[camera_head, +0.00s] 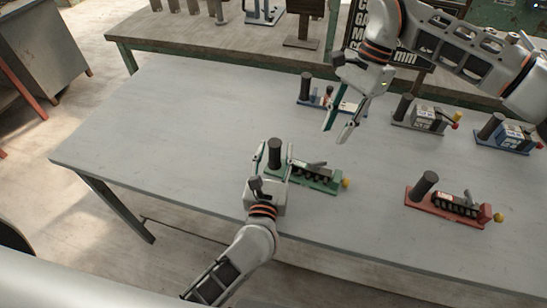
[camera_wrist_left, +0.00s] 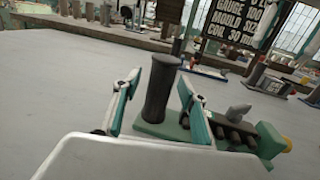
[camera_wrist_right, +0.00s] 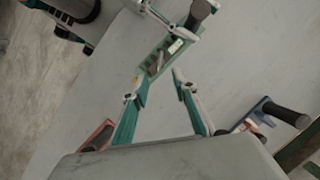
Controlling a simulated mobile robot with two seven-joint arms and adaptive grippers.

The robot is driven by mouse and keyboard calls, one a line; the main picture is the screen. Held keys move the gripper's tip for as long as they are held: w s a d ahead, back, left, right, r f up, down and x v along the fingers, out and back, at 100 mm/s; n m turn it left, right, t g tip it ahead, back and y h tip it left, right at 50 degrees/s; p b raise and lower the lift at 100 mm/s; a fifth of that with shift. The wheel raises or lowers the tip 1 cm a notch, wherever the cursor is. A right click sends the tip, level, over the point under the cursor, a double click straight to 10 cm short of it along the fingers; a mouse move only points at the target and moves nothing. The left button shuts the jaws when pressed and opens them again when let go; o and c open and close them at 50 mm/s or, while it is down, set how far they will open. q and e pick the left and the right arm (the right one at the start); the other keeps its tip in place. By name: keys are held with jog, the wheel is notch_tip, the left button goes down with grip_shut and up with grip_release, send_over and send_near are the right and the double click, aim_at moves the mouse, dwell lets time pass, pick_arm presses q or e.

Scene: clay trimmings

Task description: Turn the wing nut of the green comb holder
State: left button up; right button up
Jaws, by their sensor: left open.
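The green comb holder (camera_head: 322,188) lies on the grey table, with an upright dark handle (camera_head: 274,153) at its left end, a row of dark teeth, a grey upright piece (camera_wrist_left: 238,112) and a yellow knob (camera_head: 346,183) at its right end. I cannot tell which part is the wing nut. My left gripper (camera_head: 273,155) is open, its fingers on either side of the handle; in the left wrist view (camera_wrist_left: 158,98) gaps show beside it. My right gripper (camera_head: 338,127) is open and empty, above the table behind the holder. The holder also shows beyond its fingers (camera_wrist_right: 160,60).
A red holder (camera_head: 440,208) stands at the front right. A blue holder (camera_head: 330,104), a grey one (camera_head: 420,120) and another blue one (camera_head: 505,138) stand along the back. The left part of the table (camera_head: 160,130) is clear. A bench (camera_head: 200,40) stands behind.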

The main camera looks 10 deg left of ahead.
aim_at(318, 162)
pick_arm(q)
grip_shut()
pick_arm(e)
jog(key=shift+c, duration=0.7)
jog(key=s+a+r+m+t+h, duration=0.3)
jog(key=m, duration=0.1)
notch_tip(318, 162, down, 12)
jog(key=shift+r, duration=0.1)
grip_shut()
